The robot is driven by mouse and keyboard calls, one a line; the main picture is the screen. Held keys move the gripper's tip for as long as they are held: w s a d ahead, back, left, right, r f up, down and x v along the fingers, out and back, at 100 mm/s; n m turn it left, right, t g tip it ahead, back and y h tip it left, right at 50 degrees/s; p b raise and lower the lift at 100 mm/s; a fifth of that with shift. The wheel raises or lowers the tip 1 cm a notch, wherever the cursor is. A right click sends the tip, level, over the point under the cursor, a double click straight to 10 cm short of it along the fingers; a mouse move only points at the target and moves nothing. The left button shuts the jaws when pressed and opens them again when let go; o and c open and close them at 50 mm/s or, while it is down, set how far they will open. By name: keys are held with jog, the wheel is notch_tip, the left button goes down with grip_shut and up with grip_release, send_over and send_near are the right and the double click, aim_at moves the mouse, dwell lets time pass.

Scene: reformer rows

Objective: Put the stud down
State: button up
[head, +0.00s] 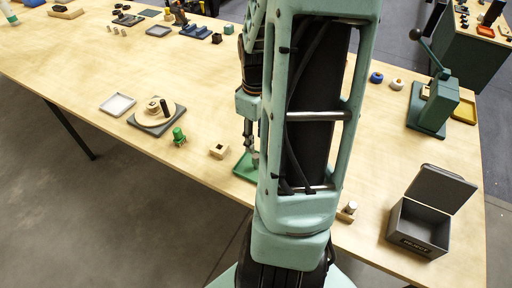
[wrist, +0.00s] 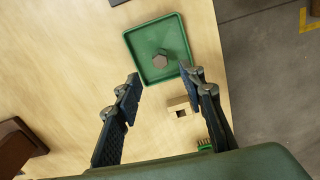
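A grey hexagonal piece, seemingly the stud (wrist: 160,60), stands in the green tray (wrist: 137,44) in the wrist view. My gripper (wrist: 159,73) is open, with one finger on each side of the view and nothing between them. The stud and tray lie beyond the fingertips. In the head view, my gripper (head: 251,146) points down over the green tray (head: 242,168). My arm hides the tray's right part, and the stud is hard to make out there.
A wooden block with a square hole (wrist: 180,106) lies beside the tray, close to my right finger in the wrist view. A green knobbed piece (head: 179,136) and a round wooden fixture (head: 155,114) stand left. An open grey box (head: 419,226) stands right.

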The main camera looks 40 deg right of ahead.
jog(key=shift+r, duration=1.8)
